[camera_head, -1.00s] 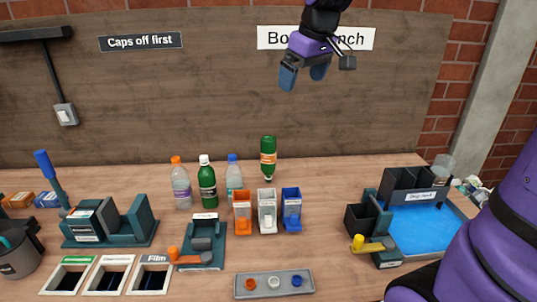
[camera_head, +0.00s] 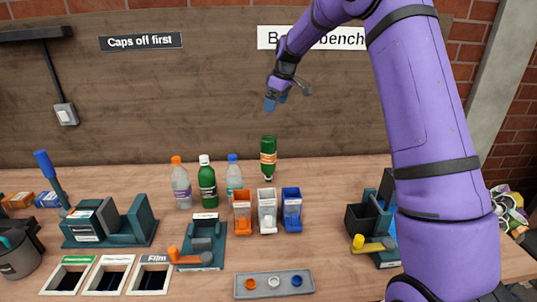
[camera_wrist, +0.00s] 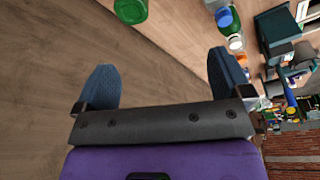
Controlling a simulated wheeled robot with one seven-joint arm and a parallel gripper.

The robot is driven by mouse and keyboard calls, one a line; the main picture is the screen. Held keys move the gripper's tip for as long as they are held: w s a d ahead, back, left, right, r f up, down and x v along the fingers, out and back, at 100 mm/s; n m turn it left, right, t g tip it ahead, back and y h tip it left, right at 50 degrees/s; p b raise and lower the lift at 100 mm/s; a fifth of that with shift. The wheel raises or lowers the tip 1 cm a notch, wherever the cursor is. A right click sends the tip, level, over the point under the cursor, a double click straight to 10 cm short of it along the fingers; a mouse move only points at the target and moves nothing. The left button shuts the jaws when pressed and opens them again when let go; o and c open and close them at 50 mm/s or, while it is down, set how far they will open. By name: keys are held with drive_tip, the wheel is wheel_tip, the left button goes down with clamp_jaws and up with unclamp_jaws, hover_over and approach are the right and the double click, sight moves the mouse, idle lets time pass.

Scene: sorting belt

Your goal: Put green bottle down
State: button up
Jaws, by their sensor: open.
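A green bottle (camera_head: 268,158) with an orange-and-white label is upside down, neck lowest, behind the white bin. I cannot tell what its neck rests on. A green bottle end (camera_wrist: 130,10) shows at the top of the wrist view. A second green bottle (camera_head: 207,184), white-capped, stands upright on the bench to the left, between two clear bottles. My gripper (camera_head: 276,100) is open and empty, above the upside-down bottle and apart from it. In the wrist view its two blue fingers (camera_wrist: 165,68) are spread with nothing between them.
Orange (camera_head: 242,213), white (camera_head: 267,213) and blue (camera_head: 291,211) bins stand in front of the upside-down bottle. A grey cap tray (camera_head: 273,284) lies near the front. A lever fixture (camera_head: 205,245) is at centre left. My arm covers much of the right side.

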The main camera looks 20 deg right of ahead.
drive_tip(key=n, duration=0.1)
approach(267, 138)
drive_tip(key=shift+d+f, duration=0.5)
drive_tip(key=shift+f, duration=0.45)
drive_tip(key=shift+n+y, duration=0.3)
drive_tip(key=shift+x, duration=5.45)
drive_tip(key=c, duration=1)
drive_tip(key=shift+r, duration=0.1)
drive_tip(key=shift+c, duration=0.2)
drive_tip(key=shift+r, duration=0.45)
wheel_tip(267, 138, up, 3)
drive_tip(key=shift+s+f, duration=0.1)
drive_tip(key=s+a+r, duration=0.1)
drive_tip(key=s+a, duration=0.1)
drive_tip(key=s, duration=1.3)
drive_tip(key=shift+s+a, duration=0.15)
drive_tip(key=shift+s, duration=0.25)
